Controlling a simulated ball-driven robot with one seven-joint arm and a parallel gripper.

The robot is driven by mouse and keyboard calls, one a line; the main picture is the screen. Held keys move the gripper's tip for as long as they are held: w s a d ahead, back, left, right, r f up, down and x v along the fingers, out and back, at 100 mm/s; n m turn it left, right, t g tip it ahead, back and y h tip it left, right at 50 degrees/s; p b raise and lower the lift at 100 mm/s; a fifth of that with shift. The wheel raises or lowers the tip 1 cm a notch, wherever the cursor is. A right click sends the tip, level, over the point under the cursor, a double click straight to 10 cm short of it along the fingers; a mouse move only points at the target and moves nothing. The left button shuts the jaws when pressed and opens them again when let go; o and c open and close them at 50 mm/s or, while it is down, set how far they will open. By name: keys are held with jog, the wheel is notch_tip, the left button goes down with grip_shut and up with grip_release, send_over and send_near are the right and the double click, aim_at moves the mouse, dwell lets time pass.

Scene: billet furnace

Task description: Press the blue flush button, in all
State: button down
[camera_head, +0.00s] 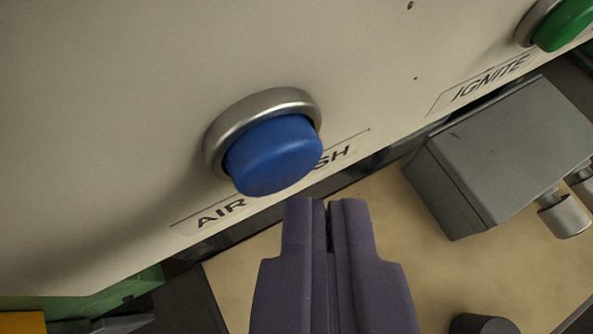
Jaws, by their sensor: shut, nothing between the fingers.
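The blue flush button (274,156) sticks out of a pale panel (110,100) inside a silver ring (262,106). A label under it is partly hidden by the button; "AIR" and "SH" can be read. My gripper (327,203) is shut and empty, its dark purple fingers side by side. In the picture the fingertips are just below and right of the button. A gap shows between them and the button, though the depth is hard to judge.
A green button (566,24) labelled "IGNITE" is at the top right of the same panel. A grey box (500,150) with metal cylindrical fittings stands right of my gripper. Green and yellow parts show at the bottom left. Tan floor lies below the panel.

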jog(key=shift+s+d, duration=0.1)
jog(key=shift+s, duration=0.25)
jog(key=s, duration=0.1)
jog(key=s+d+p, duration=0.1)
jog(key=s, duration=0.1)
jog(key=s+d+p, duration=0.1)
jog(key=shift+s, duration=0.35)
jog(key=shift+f, duration=0.1)
dwell(0.6)
